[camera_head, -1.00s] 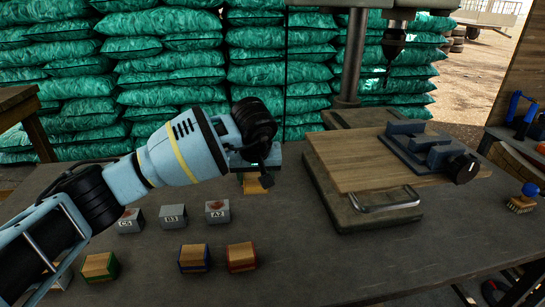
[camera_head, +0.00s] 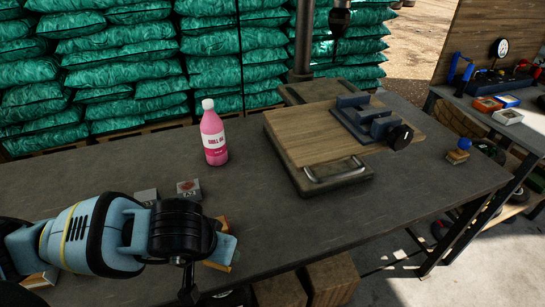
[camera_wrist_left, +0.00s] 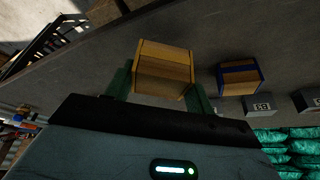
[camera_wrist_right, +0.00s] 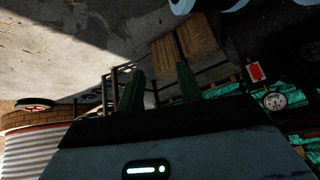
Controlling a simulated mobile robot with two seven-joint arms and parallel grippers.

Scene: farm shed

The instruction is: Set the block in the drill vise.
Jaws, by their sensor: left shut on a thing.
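A wooden block with orange-yellow edges (camera_wrist_left: 163,68) sits between the green fingers of my left gripper (camera_wrist_left: 160,92), which is shut on it. In the head view my left gripper (camera_head: 212,248) is low at the table's front edge, and only orange parts of the block show beside it. The drill vise (camera_head: 365,122) has dark blue-grey jaws and a black knob. It lies on a wooden board (camera_head: 300,135) on the drill press table, right of my left gripper, and its jaws look empty. My right gripper (camera_wrist_right: 160,88) is open and empty, seen only in its wrist view.
A pink drill oil bottle (camera_head: 214,135) stands between my left gripper and the vise. Grey blocks (camera_head: 188,190) and a blue-edged wooden block (camera_wrist_left: 240,77) are close to my left gripper. A drill chuck (camera_head: 340,18) hangs above the vise.

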